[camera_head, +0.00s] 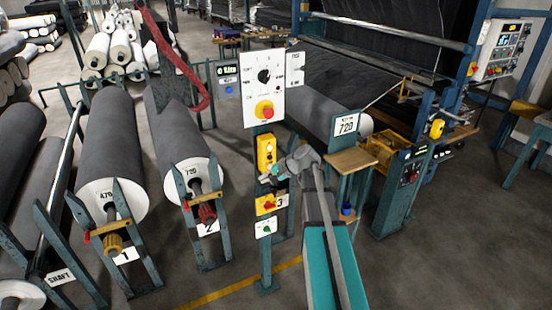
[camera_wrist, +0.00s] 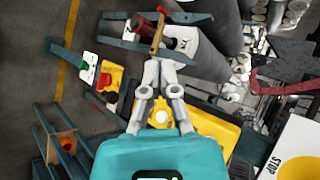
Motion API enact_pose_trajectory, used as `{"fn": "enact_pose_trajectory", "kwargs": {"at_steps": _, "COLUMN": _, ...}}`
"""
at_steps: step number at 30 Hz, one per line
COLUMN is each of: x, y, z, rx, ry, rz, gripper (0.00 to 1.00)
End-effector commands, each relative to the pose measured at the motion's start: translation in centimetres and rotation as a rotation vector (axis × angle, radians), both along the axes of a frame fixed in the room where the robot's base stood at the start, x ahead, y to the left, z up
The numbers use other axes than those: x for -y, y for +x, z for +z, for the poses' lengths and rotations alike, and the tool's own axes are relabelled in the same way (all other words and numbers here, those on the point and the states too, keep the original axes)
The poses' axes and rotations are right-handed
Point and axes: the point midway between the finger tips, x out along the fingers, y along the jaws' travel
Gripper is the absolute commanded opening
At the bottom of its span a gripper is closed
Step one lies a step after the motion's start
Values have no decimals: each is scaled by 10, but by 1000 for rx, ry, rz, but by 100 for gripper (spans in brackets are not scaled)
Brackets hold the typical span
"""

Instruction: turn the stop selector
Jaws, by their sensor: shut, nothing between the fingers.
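A white panel (camera_head: 278,60) on a teal post carries a black rotary knob (camera_head: 264,76) with small labels around it, too small to read here. A red mushroom button (camera_head: 264,110) on a yellow plate sits below the knob. In the wrist view, part of a white panel (camera_wrist: 300,145) with the word STOP shows at the lower right edge; the black knob is out of that view. My gripper (camera_head: 265,179) is below the white panel, in front of the post near a yellow button box (camera_head: 266,150). Its fingers (camera_wrist: 160,62) are shut and empty, apart from the knob.
Below my gripper, the post holds a yellow box with a red switch (camera_head: 266,204) and a white plate with a green knob (camera_head: 265,228). Large grey rolls (camera_head: 112,150) on stands are at left. A small wooden shelf (camera_head: 352,160) is at right.

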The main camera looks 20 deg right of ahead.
Motion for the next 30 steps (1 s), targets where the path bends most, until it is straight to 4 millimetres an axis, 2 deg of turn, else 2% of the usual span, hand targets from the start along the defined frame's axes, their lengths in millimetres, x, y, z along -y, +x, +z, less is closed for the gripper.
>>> {"fn": "enact_pose_trajectory", "kwargs": {"at_steps": 1, "x": -22, "y": -15, "z": -8, "rx": -16, "ry": -53, "rz": 52, "gripper": 0}}
{"fn": "enact_pose_trajectory", "kwargs": {"at_steps": 3, "x": -45, "y": -31, "z": -19, "rx": -39, "ry": -136, "rz": 126, "gripper": 0}}
{"fn": "enact_pose_trajectory", "kwargs": {"at_steps": 6, "x": -74, "y": -57, "z": -34, "rx": -71, "ry": -257, "rz": 235, "gripper": 0}}
{"fn": "enact_pose_trajectory", "kwargs": {"at_steps": 12, "x": -119, "y": -112, "z": -57, "rx": -133, "ry": -494, "rz": 456, "gripper": 0}}
{"fn": "enact_pose_trajectory", "kwargs": {"at_steps": 15, "x": -134, "y": -139, "z": -66, "rx": -164, "ry": -609, "rz": 562, "gripper": 0}}
{"fn": "enact_pose_trajectory", "kwargs": {"at_steps": 21, "x": -149, "y": -182, "z": -73, "rx": -213, "ry": -796, "rz": 731, "gripper": 0}}
{"fn": "enact_pose_trajectory", "kwargs": {"at_steps": 25, "x": -152, "y": -197, "z": -75, "rx": -231, "ry": -868, "rz": 793, "gripper": 0}}
{"fn": "enact_pose_trajectory", "kwargs": {"at_steps": 30, "x": -153, "y": -203, "z": -75, "rx": -244, "ry": -906, "rz": 824, "gripper": 0}}
